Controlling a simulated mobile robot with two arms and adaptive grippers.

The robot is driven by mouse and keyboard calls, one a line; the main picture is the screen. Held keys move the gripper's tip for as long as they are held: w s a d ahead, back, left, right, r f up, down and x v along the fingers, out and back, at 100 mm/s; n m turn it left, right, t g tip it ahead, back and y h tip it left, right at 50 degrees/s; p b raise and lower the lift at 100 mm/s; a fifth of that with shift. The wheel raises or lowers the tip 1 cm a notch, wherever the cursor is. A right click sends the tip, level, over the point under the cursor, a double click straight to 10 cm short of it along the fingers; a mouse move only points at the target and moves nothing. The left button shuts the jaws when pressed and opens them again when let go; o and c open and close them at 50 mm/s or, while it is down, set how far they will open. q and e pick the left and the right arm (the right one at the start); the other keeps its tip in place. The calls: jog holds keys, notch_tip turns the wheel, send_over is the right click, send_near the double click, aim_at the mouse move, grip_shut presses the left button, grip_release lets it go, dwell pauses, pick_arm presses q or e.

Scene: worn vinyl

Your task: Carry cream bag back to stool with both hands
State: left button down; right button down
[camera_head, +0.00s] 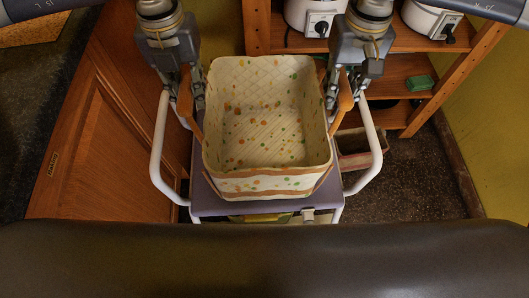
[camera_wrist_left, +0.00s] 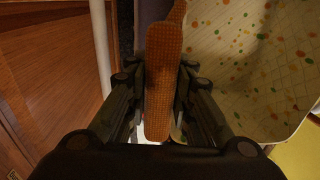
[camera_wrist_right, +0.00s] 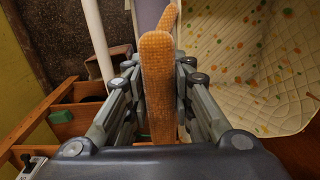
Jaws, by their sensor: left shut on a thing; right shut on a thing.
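The cream bag (camera_head: 265,110) is an open, box-shaped bag with coloured dots and orange-brown handles. It is upright over the purple-grey seat of the stool (camera_head: 210,207), which has white tube arms. I cannot tell whether its base touches the seat. My left gripper (camera_head: 190,100) is shut on the left handle (camera_wrist_left: 160,80), at the bag's left side. My right gripper (camera_head: 340,95) is shut on the right handle (camera_wrist_right: 157,85), at the bag's right side. The dotted lining also shows in the left wrist view (camera_wrist_left: 255,60) and the right wrist view (camera_wrist_right: 250,65). The bag's underside is hidden.
A wooden cabinet (camera_head: 100,130) stands close on the left. A wooden shelf (camera_head: 400,70) at the back right holds white appliances (camera_head: 317,18) and a green item (camera_head: 419,83). A small box (camera_head: 360,150) sits right of the stool. A dark padded edge (camera_head: 265,260) crosses the front.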

pick_arm(q)
jog(key=c, duration=1.4)
grip_release()
jog(key=shift+a+f, duration=0.1)
jog(key=shift+a, duration=0.05)
pick_arm(e)
jog(key=c, duration=1.4)
grip_release()
jog(key=shift+d+f, duration=0.1)
jog(key=shift+d, duration=0.05)
pick_arm(q)
notch_tip(320, 180, up, 12)
jog(key=shift+f, duration=0.1)
pick_arm(e)
notch_tip(320, 180, up, 12)
pick_arm(q)
jog(key=shift+r, duration=0.2)
